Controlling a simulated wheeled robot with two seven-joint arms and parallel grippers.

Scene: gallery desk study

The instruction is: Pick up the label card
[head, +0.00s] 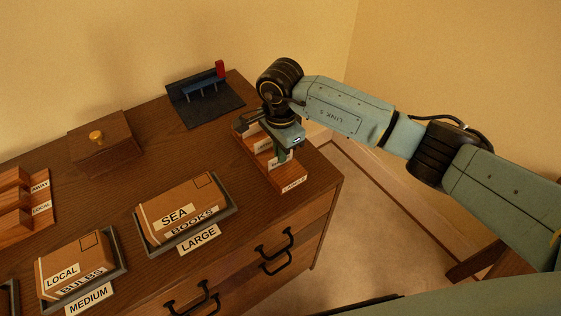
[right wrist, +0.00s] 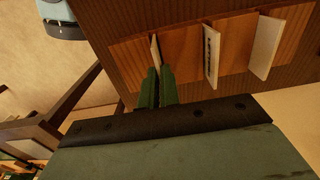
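The wooden label rack (head: 284,180) stands at the right end of the desk, with its front marked LABELS. It holds upright pale label cards, and three show in the right wrist view: an end card (right wrist: 155,50), a middle card with dark print (right wrist: 211,53) and another (right wrist: 266,46). My right gripper (right wrist: 160,70) is at the end card, with its two fingers close together and the card's edge between them. The card still stands at the rack. In the head view my right gripper (head: 283,157) hides part of the rack. My left gripper is not in view.
Cartons marked SEA BOOKS (head: 177,204) and LOCAL BULBS (head: 75,268) sit in grey trays on the desk. A dark mat (head: 215,112) with a blue-and-red item, a knobbed wooden box (head: 104,147) and a sorter (head: 38,214) stand farther back and left. Drawer handles (head: 275,251) project in front.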

